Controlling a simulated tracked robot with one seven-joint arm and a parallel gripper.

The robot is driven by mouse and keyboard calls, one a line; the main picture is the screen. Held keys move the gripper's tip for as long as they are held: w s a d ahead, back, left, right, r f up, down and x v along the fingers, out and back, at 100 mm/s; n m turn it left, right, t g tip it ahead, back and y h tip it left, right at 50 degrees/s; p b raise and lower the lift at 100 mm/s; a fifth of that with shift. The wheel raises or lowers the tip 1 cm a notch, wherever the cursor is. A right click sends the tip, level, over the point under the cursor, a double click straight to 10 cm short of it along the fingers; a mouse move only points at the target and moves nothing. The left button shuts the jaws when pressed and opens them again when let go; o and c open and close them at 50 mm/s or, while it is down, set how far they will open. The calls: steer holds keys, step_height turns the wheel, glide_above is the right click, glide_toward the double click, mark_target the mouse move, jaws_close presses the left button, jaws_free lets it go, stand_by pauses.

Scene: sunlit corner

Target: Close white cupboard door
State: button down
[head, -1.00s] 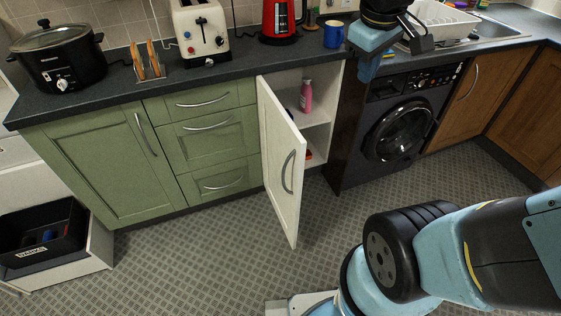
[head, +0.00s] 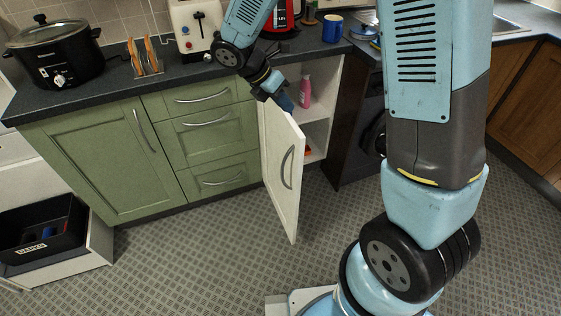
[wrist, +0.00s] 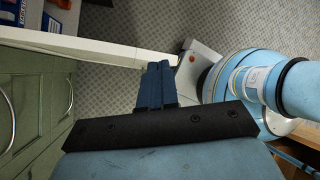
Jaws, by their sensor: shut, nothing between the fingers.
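The white cupboard door (head: 280,180) stands open, swung out toward me from its left side, with its curved handle showing. The open cupboard (head: 325,80) holds a pink bottle (head: 305,91) on a shelf. My gripper (head: 286,102) is shut and empty, pointing down close to the door's top edge. In the wrist view the closed blue fingers (wrist: 155,85) overlap the door's white top edge (wrist: 90,46), on the side where the green drawers are. I cannot tell whether they touch the door.
Green drawers (head: 211,141) adjoin the hinge side. The counter above holds a toaster (head: 196,30), a toast rack (head: 146,62), a red kettle (head: 284,16) and a blue mug (head: 332,28). A black box (head: 45,235) sits at lower left. The floor (head: 200,260) before the drawers is clear.

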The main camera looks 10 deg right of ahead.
steer(key=a+f+n+h, duration=0.1)
steer(key=a+f+n, duration=0.6)
steer(key=f, duration=0.3)
steer(key=n+t+h, duration=0.1)
steer(key=n+t, duration=0.1)
steer(key=n, duration=0.4)
glide_toward(288, 164)
step_height(288, 164, down, 4)
steer(key=d, duration=0.3)
steer(key=shift+w+r, duration=0.15)
steer(key=shift+w, duration=0.25)
steer(key=shift+w+d, duration=0.1)
steer(key=shift+d, duration=0.4)
